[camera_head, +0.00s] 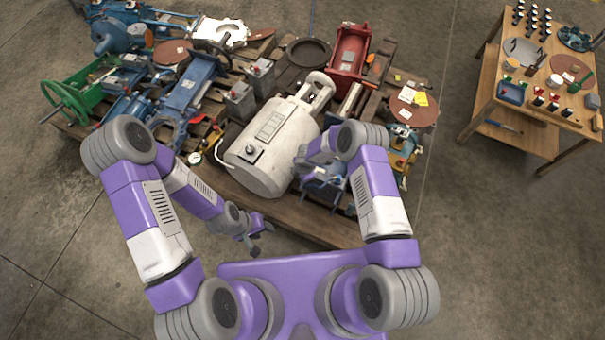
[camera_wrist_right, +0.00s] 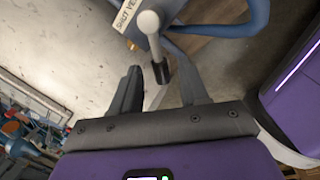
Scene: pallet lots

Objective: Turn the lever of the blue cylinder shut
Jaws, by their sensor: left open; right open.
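In the right wrist view, a lever (camera_wrist_right: 151,30) with a pale rounded end and a dark lower part shows between the two fingers of my right gripper (camera_wrist_right: 159,70). The fingers are apart; no contact with the lever is clear. A white label (camera_wrist_right: 128,14) reading "SHUT" is beside the lever, on a blue part. A blue curved bar (camera_wrist_right: 225,30) runs to its right. In the head view, blue equipment (camera_head: 327,190) sits at the pallet's front edge, partly hidden by my right arm. My left gripper (camera_head: 251,238) is open and empty, in front of the pallet.
A large white tank (camera_head: 272,150) lies just left of my right arm. The pallet is crowded with a green handwheel frame (camera_head: 75,100), a red machine part (camera_head: 350,55) and blue machinery (camera_head: 188,85). A wooden table (camera_head: 487,95) stands at the right. Floor between is clear.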

